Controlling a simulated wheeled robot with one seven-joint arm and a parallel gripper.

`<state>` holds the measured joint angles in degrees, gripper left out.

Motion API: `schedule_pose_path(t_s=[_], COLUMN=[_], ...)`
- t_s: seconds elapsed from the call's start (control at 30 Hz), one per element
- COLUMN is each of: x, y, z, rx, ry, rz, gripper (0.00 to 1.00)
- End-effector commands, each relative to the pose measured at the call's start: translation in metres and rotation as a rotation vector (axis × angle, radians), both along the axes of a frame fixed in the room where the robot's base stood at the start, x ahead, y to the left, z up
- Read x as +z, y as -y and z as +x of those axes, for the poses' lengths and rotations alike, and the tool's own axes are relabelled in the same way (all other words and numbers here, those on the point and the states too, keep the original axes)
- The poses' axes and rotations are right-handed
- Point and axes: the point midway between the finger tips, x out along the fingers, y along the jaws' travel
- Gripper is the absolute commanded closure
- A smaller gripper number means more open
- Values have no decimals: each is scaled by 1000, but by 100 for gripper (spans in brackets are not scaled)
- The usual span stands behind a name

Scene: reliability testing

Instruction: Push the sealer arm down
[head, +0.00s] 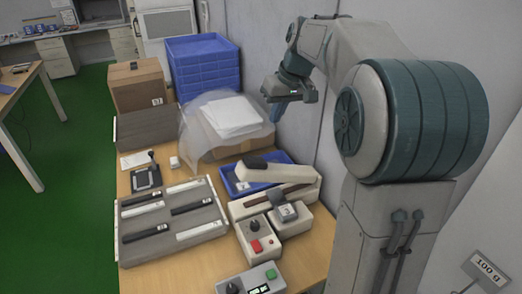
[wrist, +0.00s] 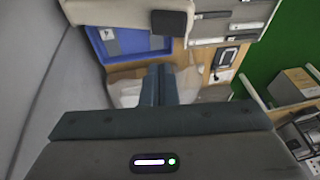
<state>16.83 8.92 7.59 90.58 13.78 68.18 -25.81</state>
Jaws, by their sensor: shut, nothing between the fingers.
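The sealer (head: 240,210) is a cream bench unit on the wooden table. Its sealer arm (head: 285,172) is raised at a slant above the base, with a dark pad (head: 256,163) at its left end. In the wrist view the sealer arm (wrist: 125,10) crosses the top edge, partly cut off, with the dark pad (wrist: 178,23) at its right end. My gripper (head: 276,108) hangs above the back of the table, behind and above the sealer and apart from it. In the wrist view my gripper (wrist: 159,70) has its two dark fingers together, with nothing between them.
A blue tray (head: 228,184) lies just behind the sealer. A clear bag with white sheets (head: 232,115) rests on a cardboard box below my gripper. Control boxes (head: 259,240) stand before the sealer, and a grey slotted tray (head: 130,225) is at left. The wall (head: 305,135) is close at right.

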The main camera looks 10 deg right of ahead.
Motion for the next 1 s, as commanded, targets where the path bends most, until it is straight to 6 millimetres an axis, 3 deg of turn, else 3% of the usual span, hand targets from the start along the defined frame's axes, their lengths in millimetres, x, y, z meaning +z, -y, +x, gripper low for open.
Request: schedule_pose_path(t_s=[0.23, 0.7, 1.0], x=[-14, -102, -129], y=[-3, -24, -36], z=[3, 24, 22], rx=[0, 0, 0], ry=[-3, -5, -1], rz=[0, 0, -1], gripper=[100, 100, 100])
